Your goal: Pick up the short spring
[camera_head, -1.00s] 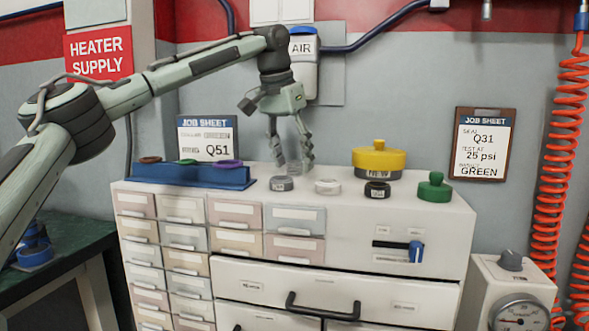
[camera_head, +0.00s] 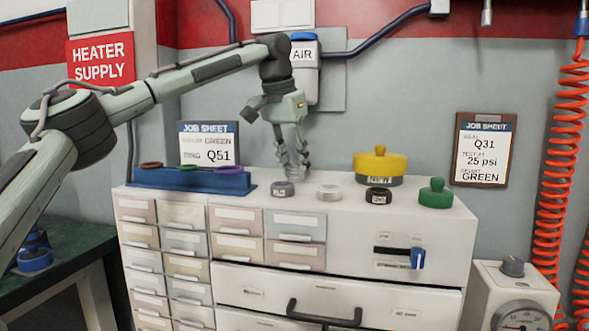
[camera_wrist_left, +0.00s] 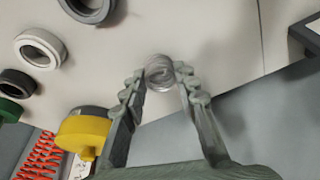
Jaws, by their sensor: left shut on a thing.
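My left gripper (camera_head: 294,172) points down above the back of the white cabinet top, behind the grey ring. In the left wrist view its two fingers (camera_wrist_left: 160,84) are closed on the short spring (camera_wrist_left: 160,70), a small silvery coil seen nearly end-on. In the head view the spring (camera_head: 291,171) is small and mostly hidden between the fingers. I cannot tell whether it still touches the cabinet top. My right gripper is not in view.
On the cabinet top (camera_head: 330,205) are a grey ring (camera_head: 283,189), a white ring (camera_head: 329,191), a black ring (camera_head: 378,195), a yellow lidded piece (camera_head: 380,164) and a green knobbed piece (camera_head: 435,193). A blue tray (camera_head: 190,181) with coloured rings is at left. The wall is close behind.

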